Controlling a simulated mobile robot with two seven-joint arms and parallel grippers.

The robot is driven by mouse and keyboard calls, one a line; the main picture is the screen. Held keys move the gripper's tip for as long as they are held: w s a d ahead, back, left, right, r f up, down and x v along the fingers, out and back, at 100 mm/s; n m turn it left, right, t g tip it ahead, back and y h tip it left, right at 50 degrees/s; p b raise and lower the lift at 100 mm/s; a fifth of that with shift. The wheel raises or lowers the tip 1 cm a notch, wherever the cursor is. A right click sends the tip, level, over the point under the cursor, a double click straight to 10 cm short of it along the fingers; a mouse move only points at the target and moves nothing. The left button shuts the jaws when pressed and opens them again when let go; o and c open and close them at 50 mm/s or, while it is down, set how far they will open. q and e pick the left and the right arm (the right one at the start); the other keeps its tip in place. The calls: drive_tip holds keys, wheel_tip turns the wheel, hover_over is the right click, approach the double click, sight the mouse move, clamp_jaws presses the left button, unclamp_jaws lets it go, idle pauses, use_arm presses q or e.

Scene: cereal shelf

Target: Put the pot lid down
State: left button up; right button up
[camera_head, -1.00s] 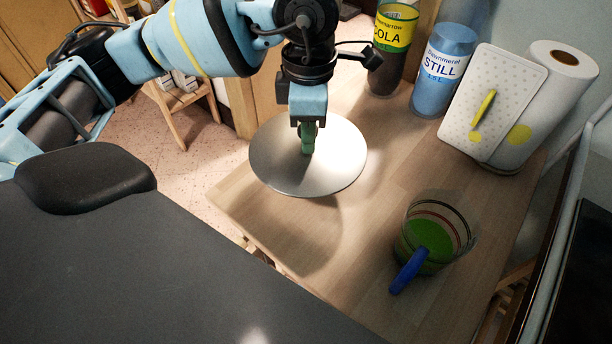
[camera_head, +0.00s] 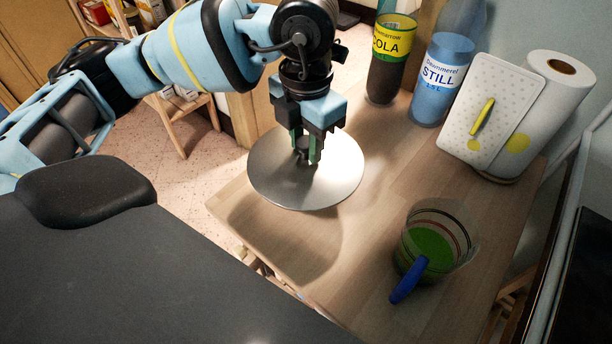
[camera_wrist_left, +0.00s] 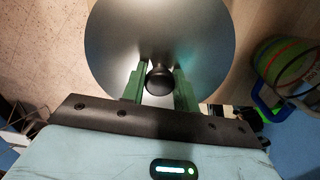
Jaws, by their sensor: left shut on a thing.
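The pot lid (camera_head: 268,183) is a round, shiny metal disc with a small dark knob. My left gripper (camera_head: 307,160) comes down from above and is shut on the knob. In the left wrist view the lid (camera_wrist_left: 160,30) fills the upper middle, and the knob sits between the green fingers (camera_wrist_left: 160,80). The exact height of the lid above the wood is hard to tell. My right gripper is not in view.
On the wooden table (camera_head: 375,215) stand a cola bottle (camera_head: 390,65), a water bottle (camera_head: 440,85), a dotted board (camera_head: 490,112), a paper towel roll (camera_head: 545,110) and a measuring jug (camera_head: 432,245) with a blue handle. The wood between lid and jug is clear.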

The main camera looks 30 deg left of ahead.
sight(306, 141)
use_arm(q)
drive_tip(key=shift+f, duration=3.75)
drive_tip(key=shift+f, duration=0.2)
drive_tip(key=o, duration=1.1)
drive_tip(key=shift+c, duration=0.2)
drive_tip(key=shift+r, duration=0.15)
wheel_tip(306, 141, up, 12)
drive_tip(key=shift+r, duration=0.1)
